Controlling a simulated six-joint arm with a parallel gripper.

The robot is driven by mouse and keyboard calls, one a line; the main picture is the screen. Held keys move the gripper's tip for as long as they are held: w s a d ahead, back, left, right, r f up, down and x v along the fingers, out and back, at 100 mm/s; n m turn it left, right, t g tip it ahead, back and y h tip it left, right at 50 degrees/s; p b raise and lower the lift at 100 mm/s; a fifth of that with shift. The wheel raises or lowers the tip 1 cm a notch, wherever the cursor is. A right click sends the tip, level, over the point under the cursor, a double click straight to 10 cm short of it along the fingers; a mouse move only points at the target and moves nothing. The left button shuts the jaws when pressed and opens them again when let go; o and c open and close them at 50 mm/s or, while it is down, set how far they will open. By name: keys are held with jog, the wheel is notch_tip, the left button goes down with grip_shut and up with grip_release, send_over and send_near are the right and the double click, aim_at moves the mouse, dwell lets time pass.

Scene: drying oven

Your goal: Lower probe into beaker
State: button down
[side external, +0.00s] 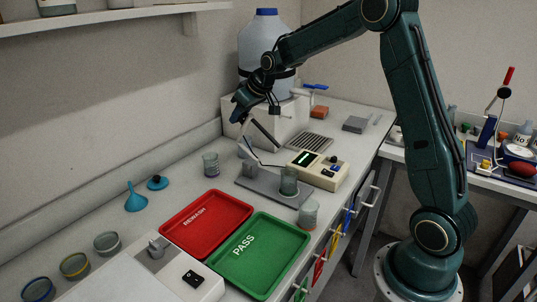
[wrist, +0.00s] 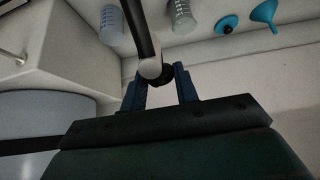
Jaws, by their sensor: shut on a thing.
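My gripper (side external: 241,112) is above the back of the bench, left of the meter. In the wrist view its blue fingers (wrist: 162,88) are closed around the dark end of a piece with a pale round cap. A dark rod, which looks like the probe (side external: 265,133), runs from there down and right in the side view; it also shows in the wrist view (wrist: 137,27). Its lower end appears above and left of the beaker (side external: 289,184) on the grey plate (side external: 257,191). I cannot tell its exact height over the rim.
A cream meter (side external: 318,169) with a green display stands behind the beaker. Other beakers stand left (side external: 211,164) and front right (side external: 308,214). A red tray (side external: 207,222) and green tray (side external: 258,255) lie in front. A large blue-capped jug (side external: 265,45) stands behind my gripper.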

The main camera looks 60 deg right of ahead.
aim_at(279, 145)
jog(key=shift+s+r+t, duration=0.15)
jog(key=shift+s+t, duration=0.3)
jog(key=shift+s, duration=0.3)
jog(key=shift+s+r+t, duration=0.1)
jog(key=shift+s+t, duration=0.35)
jog(key=shift+s, duration=0.3)
jog(key=shift+s+t, duration=0.9)
jog(key=shift+s, duration=0.6)
jog(key=s+f, duration=0.5)
jog(key=s, duration=0.5)
jog(key=shift+f, duration=0.25)
jog(key=shift+s, duration=0.15)
jog(key=c, duration=1.4)
grip_release()
jog(key=o, duration=0.3)
jog(key=shift+r, duration=0.15)
